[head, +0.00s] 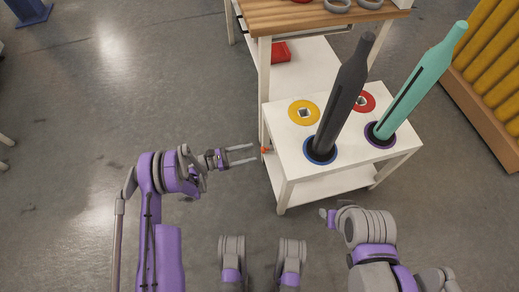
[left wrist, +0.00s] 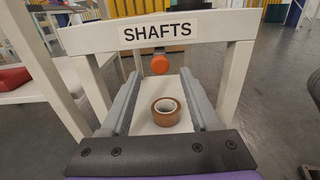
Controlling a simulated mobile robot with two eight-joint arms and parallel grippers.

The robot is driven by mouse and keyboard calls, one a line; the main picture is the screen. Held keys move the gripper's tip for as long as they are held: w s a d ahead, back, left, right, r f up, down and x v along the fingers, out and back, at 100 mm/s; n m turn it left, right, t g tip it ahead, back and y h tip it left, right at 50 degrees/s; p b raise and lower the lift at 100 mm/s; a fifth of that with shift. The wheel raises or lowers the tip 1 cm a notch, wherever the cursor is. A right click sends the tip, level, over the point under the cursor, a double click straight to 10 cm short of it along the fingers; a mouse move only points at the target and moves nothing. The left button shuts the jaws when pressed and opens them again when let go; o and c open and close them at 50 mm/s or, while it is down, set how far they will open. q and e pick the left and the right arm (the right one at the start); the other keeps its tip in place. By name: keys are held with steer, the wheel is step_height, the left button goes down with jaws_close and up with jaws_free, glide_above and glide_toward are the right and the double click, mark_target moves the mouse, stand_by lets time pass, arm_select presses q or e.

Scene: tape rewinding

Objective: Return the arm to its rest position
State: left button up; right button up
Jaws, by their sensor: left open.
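My left gripper (head: 254,154) is open and empty in the head view, just left of the white stand (head: 283,180). In the left wrist view its two grey fingers (left wrist: 160,95) are spread apart. A brown tape roll (left wrist: 155,117) lies on a white surface and shows between the fingers, apart from them. An orange-red knob (left wrist: 160,64) shows beyond the fingers below the SHAFTS label (left wrist: 158,32). My right arm (head: 372,228) is folded at the lower right of the head view; its fingers cannot be made out.
A dark bottle-shaped shaft (head: 343,98) and a teal one (head: 417,83) stand upright on the stand. Yellow (head: 298,105) and red (head: 367,100) rings lie on its top. A wooden-topped table (head: 285,17) stands behind. Open floor (head: 95,110) lies to the left.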

arm_select(q)
steer(key=shift+s+a, duration=0.2)
steer(key=shift+a, duration=0.35)
steer(key=shift+r, duration=0.1)
